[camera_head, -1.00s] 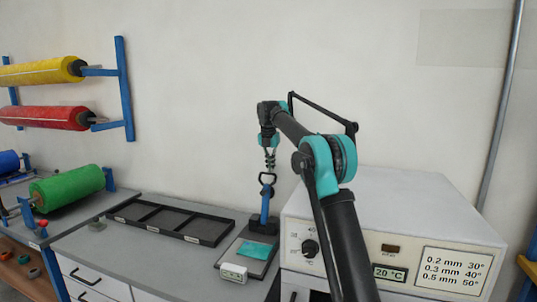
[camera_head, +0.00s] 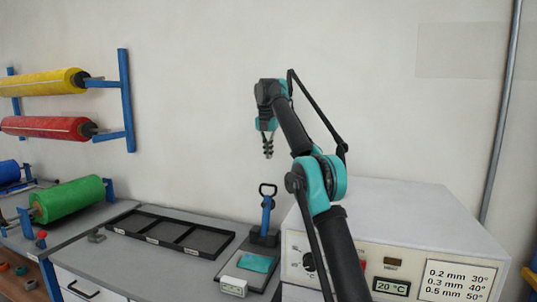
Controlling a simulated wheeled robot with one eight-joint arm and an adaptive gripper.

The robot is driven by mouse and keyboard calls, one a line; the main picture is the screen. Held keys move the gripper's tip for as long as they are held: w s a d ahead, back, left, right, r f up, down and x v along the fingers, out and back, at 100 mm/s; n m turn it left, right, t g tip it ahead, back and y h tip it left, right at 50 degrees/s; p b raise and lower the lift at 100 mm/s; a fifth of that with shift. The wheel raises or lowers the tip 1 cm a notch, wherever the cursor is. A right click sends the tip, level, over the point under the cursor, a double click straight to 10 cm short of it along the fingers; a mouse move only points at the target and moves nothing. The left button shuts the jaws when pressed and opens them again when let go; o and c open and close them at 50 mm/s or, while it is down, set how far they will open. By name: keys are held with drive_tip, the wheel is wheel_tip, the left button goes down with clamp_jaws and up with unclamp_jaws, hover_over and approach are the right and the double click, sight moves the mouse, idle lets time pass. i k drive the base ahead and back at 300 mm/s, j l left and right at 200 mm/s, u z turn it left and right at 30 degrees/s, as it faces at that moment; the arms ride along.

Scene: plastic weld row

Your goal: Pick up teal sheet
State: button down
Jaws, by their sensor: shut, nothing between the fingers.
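The teal sheet (camera_head: 255,263) lies flat on a grey plate at the foot of a blue-handled device (camera_head: 267,214), on the grey bench in the camera_head view. My gripper (camera_head: 268,155) hangs pointing down in the air above the device's black loop handle, in front of the bare wall. It is shut and empty, well apart from the sheet. The whole visible sheet is uncovered.
A black tray with three compartments (camera_head: 171,234) stands left of the device. A white display box (camera_head: 233,287) sits before the sheet. A large white oven-like machine (camera_head: 420,222) stands close on the right. Yellow, red and green rolls (camera_head: 68,199) are at left.

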sight(262, 264)
drive_tip(key=k+j, duration=0.75)
drive_tip(key=j, duration=0.25)
